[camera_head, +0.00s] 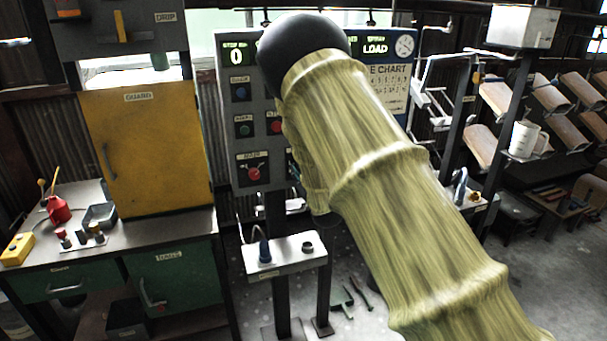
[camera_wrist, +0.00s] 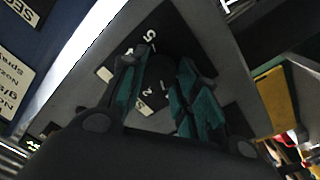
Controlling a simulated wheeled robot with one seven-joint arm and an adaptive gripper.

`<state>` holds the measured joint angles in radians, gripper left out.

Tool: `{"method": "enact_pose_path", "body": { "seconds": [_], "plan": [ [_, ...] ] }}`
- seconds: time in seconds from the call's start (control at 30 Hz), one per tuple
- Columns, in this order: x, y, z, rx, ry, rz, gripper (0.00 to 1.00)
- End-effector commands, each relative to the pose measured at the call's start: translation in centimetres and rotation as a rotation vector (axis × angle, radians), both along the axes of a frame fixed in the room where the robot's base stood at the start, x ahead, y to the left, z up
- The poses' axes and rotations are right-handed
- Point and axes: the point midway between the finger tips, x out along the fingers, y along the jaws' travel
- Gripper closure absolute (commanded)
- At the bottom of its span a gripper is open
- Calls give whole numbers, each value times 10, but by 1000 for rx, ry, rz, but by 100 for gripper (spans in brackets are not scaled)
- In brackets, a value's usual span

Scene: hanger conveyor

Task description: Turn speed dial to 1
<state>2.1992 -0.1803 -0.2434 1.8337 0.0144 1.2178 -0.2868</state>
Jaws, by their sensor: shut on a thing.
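The speed dial (camera_wrist: 158,75) is a dark knob on a black, numbered plate in the wrist view, partly hidden by the fingers. White numerals show around it at a slant; its exact setting cannot be read. My gripper (camera_wrist: 164,66) has teal-padded fingers on both sides of the knob and is shut on it. In the head view my sleeved arm reaches to the grey control panel (camera_head: 238,128) and hides the dial and gripper. The panel's left display (camera_head: 236,56) reads 0 and its right display (camera_head: 375,48) reads LOAD.
The panel also bears a blue button (camera_head: 240,92), a green button (camera_head: 243,130) and a red knob (camera_head: 254,173). A small pedestal box (camera_head: 285,254) stands below. A yellow guard cabinet (camera_head: 150,145) is at left; hanging conveyor parts (camera_head: 495,95) are at right.

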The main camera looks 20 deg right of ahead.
Motion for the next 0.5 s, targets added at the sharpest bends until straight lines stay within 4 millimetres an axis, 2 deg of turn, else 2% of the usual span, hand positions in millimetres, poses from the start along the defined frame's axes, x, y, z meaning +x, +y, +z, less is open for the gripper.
{"method": "enact_pose_path", "body": {
  "seconds": [0.4,0.43,0.5],
  "plan": [
    [0,0,0,-6,0,0,93],
    [0,0,0,-6,0,0,64],
    [0,0,0,-6,0,0,51]
  ]
}}
